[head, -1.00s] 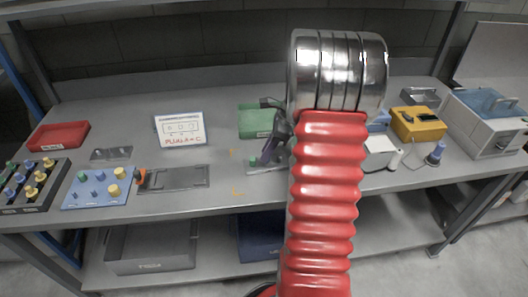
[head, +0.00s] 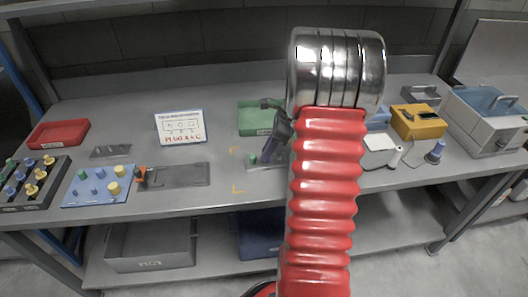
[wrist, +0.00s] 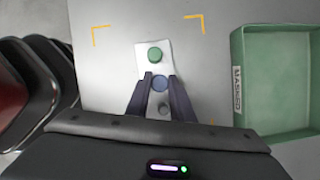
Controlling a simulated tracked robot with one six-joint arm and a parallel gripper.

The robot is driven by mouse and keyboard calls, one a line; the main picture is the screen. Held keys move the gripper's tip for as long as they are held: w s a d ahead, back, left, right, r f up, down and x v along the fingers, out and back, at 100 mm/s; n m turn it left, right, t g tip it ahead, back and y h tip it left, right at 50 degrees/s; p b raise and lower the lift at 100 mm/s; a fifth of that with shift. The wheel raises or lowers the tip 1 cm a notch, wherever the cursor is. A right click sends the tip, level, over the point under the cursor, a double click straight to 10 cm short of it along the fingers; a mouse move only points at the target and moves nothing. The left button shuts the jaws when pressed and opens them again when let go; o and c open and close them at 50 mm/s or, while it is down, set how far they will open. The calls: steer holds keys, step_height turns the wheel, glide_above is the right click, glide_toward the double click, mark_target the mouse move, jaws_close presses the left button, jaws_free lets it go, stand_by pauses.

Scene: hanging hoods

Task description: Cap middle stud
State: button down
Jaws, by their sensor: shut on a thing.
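A pale plate (wrist: 151,64) lies on the bench within yellow corner marks. A green cap (wrist: 155,55) sits at its far end; it also shows in the head view (head: 252,160). A bare grey stud (wrist: 163,107) shows at the near end. My gripper (wrist: 160,85) is shut on a round blue cap (wrist: 160,82) at the middle of the plate. The cap hides the middle stud, and I cannot tell whether it touches it. In the head view my gripper (head: 271,149) is small beside the red arm, which hides part of the plate.
A green bin (wrist: 285,130) marked MASKED stands right of the plate. A blue board with pegs (head: 97,202), a sign (head: 180,127), a red tray (head: 58,133) and a yellow box (head: 416,126) stand along the bench.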

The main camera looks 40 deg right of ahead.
steer(key=shift+f, duration=0.15)
steer(key=c, duration=1.5)
jaws_free()
steer(key=shift+o, duration=0.2)
steer(key=v, duration=1.3)
steer(key=shift+r, duration=0.4)
steer(key=shift+s, duration=0.1)
